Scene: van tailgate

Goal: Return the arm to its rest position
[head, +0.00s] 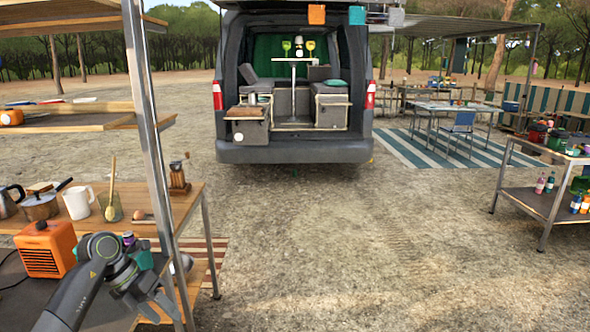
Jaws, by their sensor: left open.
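My left arm comes in from the lower left in the head view. My left gripper (158,303) is open and points down and to the right, beside the metal post of the wooden shelf unit (190,204). I see nothing between its fingers. It is in front of the lower part of the shelf unit, near an orange heater-like box (45,249). My right gripper does not show.
A mug (78,203), a pot (40,206), a glass jar (110,207) and a grinder (179,179) stand on the shelf unit. The open van (292,152) stands ahead. A metal cart (535,202) is at the right. The ground between is clear.

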